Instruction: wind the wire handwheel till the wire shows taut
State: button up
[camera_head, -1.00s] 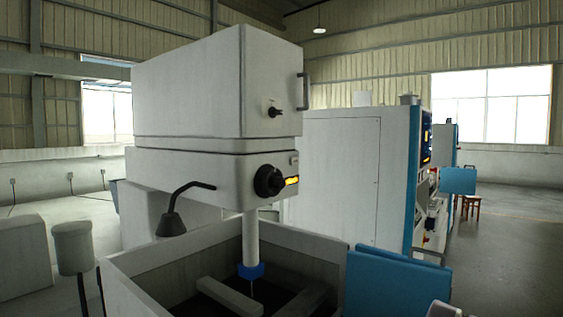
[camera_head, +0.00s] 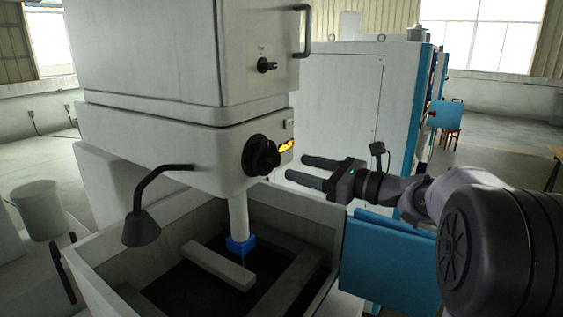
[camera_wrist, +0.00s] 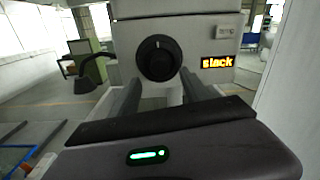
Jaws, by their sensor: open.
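The wire handwheel (camera_head: 261,155) is a round black knob on the front of the machine's white head. In the wrist view the handwheel (camera_wrist: 158,58) has a white mark near its top. Beside it an orange display (camera_wrist: 218,62) reads "slack"; in the head view the display (camera_head: 286,145) is too small to read. My gripper (camera_head: 296,169) is open and empty, with its fingers pointing at the handwheel from the right, apart from it. In the wrist view the two fingers (camera_wrist: 158,88) lie below and to either side of the handwheel.
A white tank (camera_head: 85,284) with an open top stands below the head. A blue-ended column (camera_head: 240,243) reaches down into it. A bent lamp (camera_head: 142,228) hangs at the left. A blue panel (camera_head: 390,258) stands beside the tank under my arm. A small black switch (camera_head: 266,65) sits above the handwheel.

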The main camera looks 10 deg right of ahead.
aim_at(278, 160)
jog(key=x, duration=0.6)
jog(key=shift+a, duration=0.1)
jog(key=shift+c, duration=0.2)
jog(key=shift+w, duration=0.1)
grip_shut()
jog(key=shift+r+m+p, duration=0.15)
jog(key=shift+m+p, duration=0.15)
jog(key=shift+p, duration=0.35)
